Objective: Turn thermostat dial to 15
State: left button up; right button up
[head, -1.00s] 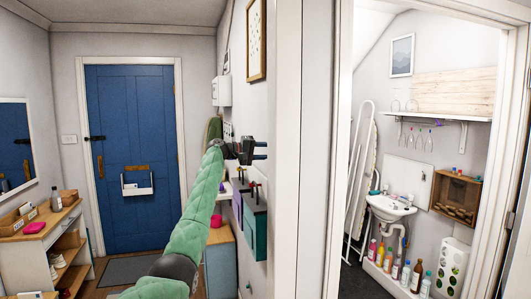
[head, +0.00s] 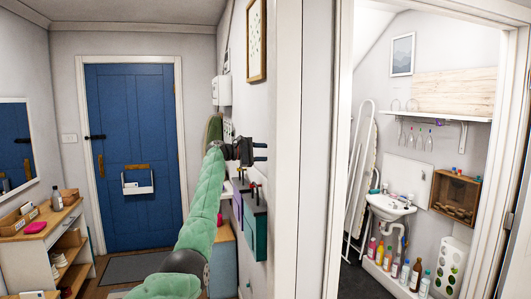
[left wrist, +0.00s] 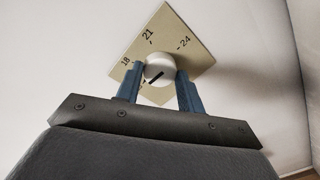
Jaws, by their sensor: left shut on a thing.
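In the left wrist view, a round white thermostat dial (left wrist: 160,67) sits on a cream plate (left wrist: 160,23) on the wall. The plate looks like a diamond from this angle. The numbers 18, 21 and 24 show; 15 cannot be read. A dark mark on the dial slants toward the lower left, on the far side of 18 from 21. My left gripper (left wrist: 158,92) is shut on the dial, with one blue finger on each side. In the head view, the left gripper (head: 264,152) reaches the wall; the dial cannot be made out there. My right gripper is not in view.
Teal and purple wall-mounted boxes (head: 257,228) hang just below my left gripper. A white door frame (head: 312,150) stands to its right. A framed picture (head: 256,40) hangs above. A wooden console (head: 40,240) stands far left.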

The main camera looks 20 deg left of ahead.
pick_arm(q)
jog(key=shift+r+n, duration=0.1)
jog(key=shift+n, duration=0.4)
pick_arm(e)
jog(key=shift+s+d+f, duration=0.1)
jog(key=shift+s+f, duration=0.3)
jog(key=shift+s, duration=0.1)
pick_arm(q)
jog(key=o, duration=1)
jog(key=shift+a, duration=0.1)
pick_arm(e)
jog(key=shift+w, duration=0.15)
pick_arm(q)
jog(key=b+v, duration=0.3)
jog(key=v, duration=0.4)
jog(key=shift+a, duration=0.35)
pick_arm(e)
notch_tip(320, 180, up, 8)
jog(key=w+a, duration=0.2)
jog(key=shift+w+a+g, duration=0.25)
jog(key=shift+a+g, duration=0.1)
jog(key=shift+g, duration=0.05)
pick_arm(q)
jog(key=shift+s, duration=0.1)
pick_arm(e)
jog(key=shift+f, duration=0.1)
